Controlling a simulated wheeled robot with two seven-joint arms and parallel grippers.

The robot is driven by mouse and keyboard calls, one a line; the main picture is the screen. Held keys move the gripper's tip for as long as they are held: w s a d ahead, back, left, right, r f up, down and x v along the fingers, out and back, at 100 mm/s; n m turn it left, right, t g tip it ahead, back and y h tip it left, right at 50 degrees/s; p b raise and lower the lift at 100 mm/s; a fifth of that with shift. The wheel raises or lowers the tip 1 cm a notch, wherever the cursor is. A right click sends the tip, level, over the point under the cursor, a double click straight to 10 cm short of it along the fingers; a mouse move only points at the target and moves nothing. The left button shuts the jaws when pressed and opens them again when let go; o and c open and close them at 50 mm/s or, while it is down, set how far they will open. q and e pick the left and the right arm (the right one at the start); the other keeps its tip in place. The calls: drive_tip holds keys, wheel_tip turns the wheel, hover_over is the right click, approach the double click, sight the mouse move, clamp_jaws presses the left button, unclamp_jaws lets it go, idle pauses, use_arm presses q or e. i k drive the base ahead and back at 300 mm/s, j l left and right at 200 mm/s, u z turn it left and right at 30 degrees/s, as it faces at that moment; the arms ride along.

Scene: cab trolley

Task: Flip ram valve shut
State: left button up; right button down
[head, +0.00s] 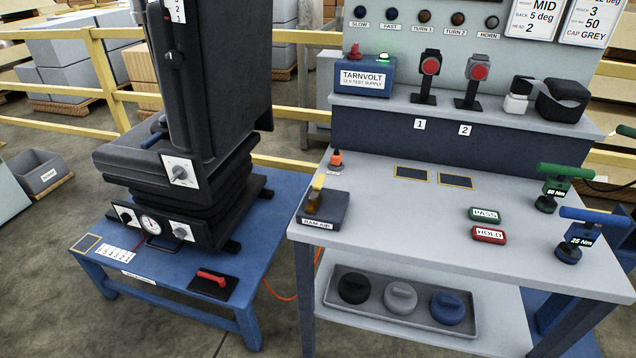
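The ram valve is a dark grey box (330,212) labelled RAM AIR at the left front edge of the light grey workbench. Its yellow lever (317,184) stands roughly upright on the box, with a brass-coloured part below it. Whether that lever position is open or shut cannot be told from this view. Neither of my grippers shows in the head view, and nothing touches the valve.
An orange-topped fitting (336,158) stands behind the valve. PASS (485,214) and HOLD (489,235) blocks and torque tools with green (565,170) and blue (594,216) handles are to the right. A black seat (205,90) stands on the blue table (180,298) at left.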

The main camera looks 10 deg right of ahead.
sight(318, 184)
drive_tip(key=i+j, duration=0.2)
drive_tip(key=j, duration=0.25)
drive_tip(key=i+j+u, duration=0.15)
drive_tip(key=j, duration=0.3)
drive_tip(key=i+j, duration=0.2)
drive_tip(key=j, duration=0.2)
drive_tip(key=i+j+u, duration=0.15)
drive_tip(key=j, duration=0.3)
drive_tip(key=i, duration=0.05)
